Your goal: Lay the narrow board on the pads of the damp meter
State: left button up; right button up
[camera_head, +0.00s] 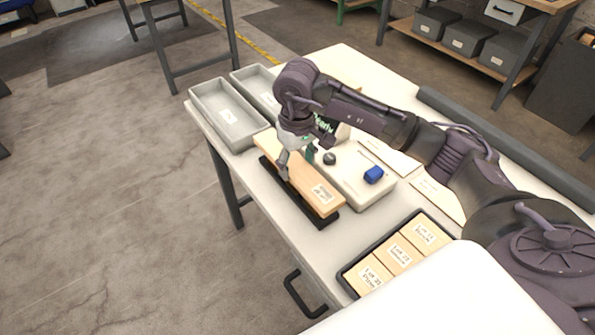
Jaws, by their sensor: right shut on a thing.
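The narrow board (305,188) is light wood with a white label near its front end. It lies over a long black base (328,219), which shows along its left side and front end; I cannot tell whether they touch. My right gripper (297,163) is shut on the board, toward its far half, with its fingers pointing down. A display reading "Ready" (323,124) is partly hidden by my arm. My left gripper is out of view.
Two grey bins (211,92) (240,73) stand at the table's far left. A black-edged tray (343,275) with labelled wooden pieces (398,253) lies at the front. Pale labelled sheets (437,195) lie right of the meter. A dark bar (500,143) runs along the right edge.

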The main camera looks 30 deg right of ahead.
aim_at(297, 167)
notch_tip(297, 167, down, 3)
jog(key=shift+f+p, duration=0.2)
jog(key=shift+p, duration=0.2)
jog(key=shift+f, duration=0.4)
jog(key=o, duration=1.3)
jog(key=shift+c, duration=0.2)
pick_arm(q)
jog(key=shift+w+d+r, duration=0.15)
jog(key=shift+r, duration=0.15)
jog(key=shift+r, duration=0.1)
